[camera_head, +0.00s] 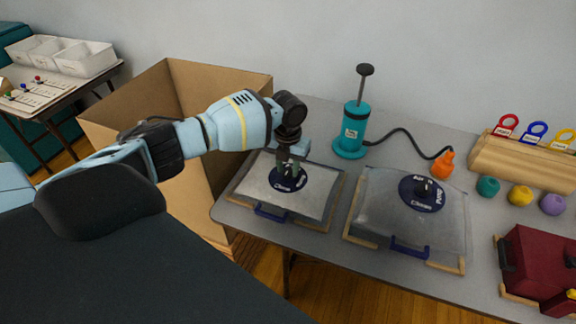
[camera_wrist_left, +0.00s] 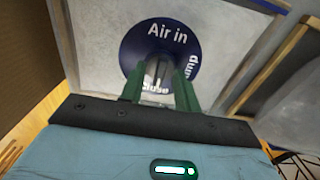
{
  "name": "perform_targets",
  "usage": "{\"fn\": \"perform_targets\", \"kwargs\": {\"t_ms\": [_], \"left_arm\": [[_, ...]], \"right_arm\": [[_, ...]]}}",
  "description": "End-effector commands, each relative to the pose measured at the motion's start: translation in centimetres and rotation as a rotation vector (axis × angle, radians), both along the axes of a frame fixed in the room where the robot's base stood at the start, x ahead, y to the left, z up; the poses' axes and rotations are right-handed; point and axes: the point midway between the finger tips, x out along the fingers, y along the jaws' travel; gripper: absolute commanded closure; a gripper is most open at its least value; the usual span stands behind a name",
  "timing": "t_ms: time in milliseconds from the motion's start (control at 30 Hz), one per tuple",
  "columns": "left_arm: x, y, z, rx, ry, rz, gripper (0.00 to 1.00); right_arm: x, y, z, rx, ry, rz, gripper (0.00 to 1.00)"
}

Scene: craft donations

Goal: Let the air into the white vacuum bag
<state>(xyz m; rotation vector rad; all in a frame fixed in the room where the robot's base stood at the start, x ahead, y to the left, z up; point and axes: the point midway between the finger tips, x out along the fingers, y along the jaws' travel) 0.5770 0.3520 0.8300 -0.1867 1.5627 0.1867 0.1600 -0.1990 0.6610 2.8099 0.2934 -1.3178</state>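The white vacuum bag (camera_head: 318,196) lies flat on the grey table in a wooden frame, with a blue clip at its front edge. Its round dark blue dial (camera_head: 288,185) also shows in the left wrist view (camera_wrist_left: 195,47), where "Air in", "Pump" and "Close" are readable. My left gripper (camera_head: 291,163) is over this dial. In the left wrist view its green fingers (camera_wrist_left: 160,78) stand apart, one on each side of the raised grey knob, with a small gap seeming to show. The knob's setting is hard to tell. My right gripper is out of view.
A second, greyer bag (camera_head: 385,215) with a similar dial lies to the right. A teal hand pump (camera_head: 352,130) with a black hose and orange nozzle (camera_head: 443,163) stands behind. A dark red bag (camera_head: 540,265) lies far right. A big cardboard box (camera_head: 220,80) stands left.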

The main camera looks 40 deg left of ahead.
Motion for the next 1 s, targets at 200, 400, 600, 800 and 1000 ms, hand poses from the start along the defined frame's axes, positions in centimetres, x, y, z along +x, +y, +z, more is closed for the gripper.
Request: {"fn": "perform_targets", "kwargs": {"t_ms": [200, 400, 600, 800, 1000], "left_arm": [[-0.01, -0.02, 0.01, 0.0, 0.001, 0.0, 0.93], [-0.01, -0.02, 0.01, 0.0, 0.001, 0.0, 1.0], [-0.01, -0.03, 0.04, 0.0, 0.001, 0.02, 1.0], [-0.02, -0.07, 0.07, -0.001, 0.001, 0.106, 1.0], [0.03, -0.09, 0.17, -0.002, -0.001, 0.262, 1.0]], "right_arm": [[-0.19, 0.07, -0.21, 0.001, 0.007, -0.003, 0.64], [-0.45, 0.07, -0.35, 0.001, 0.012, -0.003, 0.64], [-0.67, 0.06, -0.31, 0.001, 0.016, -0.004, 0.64], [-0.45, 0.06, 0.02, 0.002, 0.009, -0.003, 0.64], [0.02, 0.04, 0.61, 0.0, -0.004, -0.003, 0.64]]}}
